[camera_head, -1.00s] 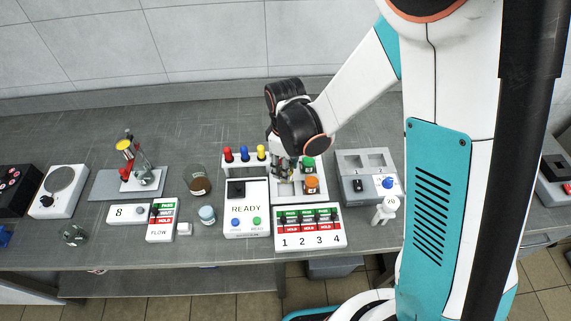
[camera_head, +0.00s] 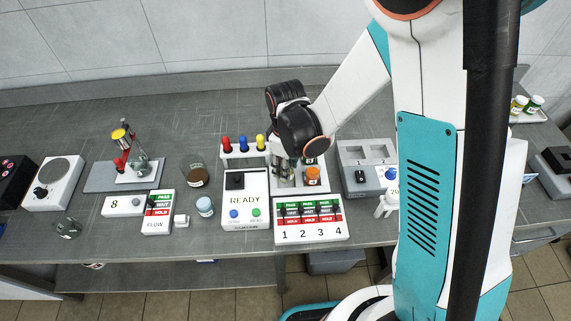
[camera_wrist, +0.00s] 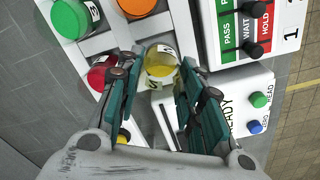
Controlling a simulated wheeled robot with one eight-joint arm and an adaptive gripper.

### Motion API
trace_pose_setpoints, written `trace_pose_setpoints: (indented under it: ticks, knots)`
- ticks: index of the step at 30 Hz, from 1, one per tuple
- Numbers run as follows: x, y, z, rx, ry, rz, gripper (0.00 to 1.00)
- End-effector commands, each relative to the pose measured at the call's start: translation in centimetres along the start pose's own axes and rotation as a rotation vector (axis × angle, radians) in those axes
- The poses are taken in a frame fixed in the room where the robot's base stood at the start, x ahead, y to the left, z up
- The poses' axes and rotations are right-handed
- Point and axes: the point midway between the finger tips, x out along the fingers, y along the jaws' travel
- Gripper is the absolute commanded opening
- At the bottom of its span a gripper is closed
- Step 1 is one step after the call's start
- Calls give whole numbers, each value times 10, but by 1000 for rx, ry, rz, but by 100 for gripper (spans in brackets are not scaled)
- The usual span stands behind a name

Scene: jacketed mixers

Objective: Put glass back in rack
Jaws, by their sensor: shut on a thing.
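My gripper (camera_wrist: 160,90) points down over the white rack (camera_head: 323,186) and is shut on an open glass (camera_wrist: 161,65) with yellow contents. In the wrist view the glass sits between the green-padded fingers, at the rack's front-left place beside the READY device. I cannot tell whether it rests on the rack's floor. In the head view my gripper (camera_head: 283,175) hides the glass and most of the rack's left and back.
The READY device (camera_head: 245,199) stands left of the rack, with red, blue and yellow tops (camera_head: 244,143) behind it. A PASS/WAIT/HOLD panel (camera_head: 309,220) lies in front. A grey two-well unit (camera_head: 365,165) is close on the right. A brown-filled jar (camera_head: 196,177) stands further left.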

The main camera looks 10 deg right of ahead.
Motion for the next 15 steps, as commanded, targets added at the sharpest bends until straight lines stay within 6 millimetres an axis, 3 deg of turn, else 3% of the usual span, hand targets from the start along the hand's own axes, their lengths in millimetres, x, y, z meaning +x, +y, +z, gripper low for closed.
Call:
trace_pose_setpoints:
  ticks: [15]
  knots:
    - [23, 0, 0, 0, 0, 0, 4]
